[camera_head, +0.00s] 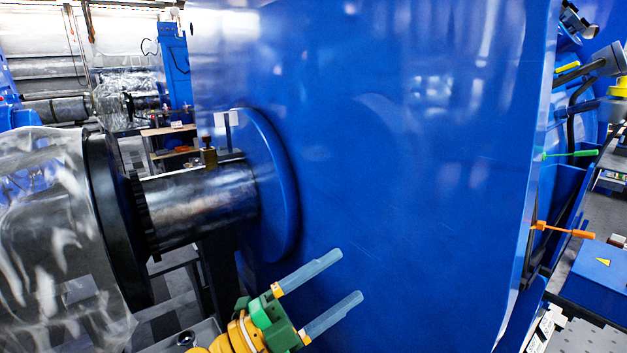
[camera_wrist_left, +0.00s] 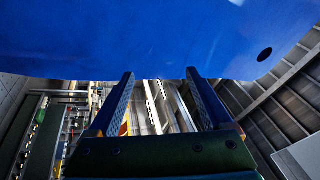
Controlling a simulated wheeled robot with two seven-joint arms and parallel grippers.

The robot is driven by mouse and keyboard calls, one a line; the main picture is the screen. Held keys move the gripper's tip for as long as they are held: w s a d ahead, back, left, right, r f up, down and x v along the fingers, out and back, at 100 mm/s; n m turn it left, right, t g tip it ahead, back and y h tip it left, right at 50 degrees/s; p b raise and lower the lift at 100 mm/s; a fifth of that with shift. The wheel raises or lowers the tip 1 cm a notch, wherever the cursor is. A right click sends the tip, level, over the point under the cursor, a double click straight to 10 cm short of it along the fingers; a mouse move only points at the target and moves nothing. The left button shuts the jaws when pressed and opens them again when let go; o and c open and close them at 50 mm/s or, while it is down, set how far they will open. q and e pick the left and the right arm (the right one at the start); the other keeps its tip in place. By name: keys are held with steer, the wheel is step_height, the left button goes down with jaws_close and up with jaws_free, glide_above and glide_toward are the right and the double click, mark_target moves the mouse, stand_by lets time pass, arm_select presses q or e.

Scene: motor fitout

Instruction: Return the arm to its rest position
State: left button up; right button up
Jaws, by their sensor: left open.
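My left gripper (camera_head: 350,276) shows at the bottom middle of the head view, with a green and yellow body and two pale grey-blue fingers. The fingers are spread apart with nothing between them. They are in front of the large blue motor housing (camera_head: 400,170); whether they touch it I cannot tell. In the left wrist view the open fingers (camera_wrist_left: 158,78) point toward the blue surface (camera_wrist_left: 160,40), which fills the top. My right gripper is not in view.
A metal shaft (camera_head: 200,205) joins the housing to a black flange (camera_head: 115,215) and a plastic-wrapped part (camera_head: 45,240) at left. Green (camera_head: 575,154) and orange (camera_head: 565,230) handled tools stick out at the housing's right edge. A blue case (camera_head: 600,270) lies at far right.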

arm_select(q)
steer(key=w+a+f+n+t+y, duration=0.2)
steer(key=w+a+n+t+y, duration=0.1)
steer(key=a+n+t+y, duration=0.75)
steer(key=s+a+f+n+g+y, duration=0.2)
steer(key=a+f+n+g+y, duration=0.45)
steer(key=f+n, duration=0.6)
steer(key=s+a+f+n+g+y, duration=0.1)
steer(key=s+a+f+g, duration=0.1)
steer(key=s+f+g, duration=0.55)
steer(key=s+a+f+g+y, duration=0.1)
steer(key=s+f+g, duration=0.2)
steer(key=s+f, duration=0.85)
steer(key=s+f+g, duration=0.1)
steer(key=s+f, duration=0.2)
steer(key=f, duration=0.5)
steer(key=s+f+g, duration=0.1)
steer(key=s+f, duration=0.2)
steer(key=f, duration=0.5)
steer(key=s+a+f+b, duration=0.1)
steer(key=s+a+f, duration=0.1)
steer(key=s+f, duration=0.7)
steer(key=shift+s+f+g, duration=0.35)
steer(key=shift+s+f, duration=0.05)
steer(key=shift+s, duration=0.85)
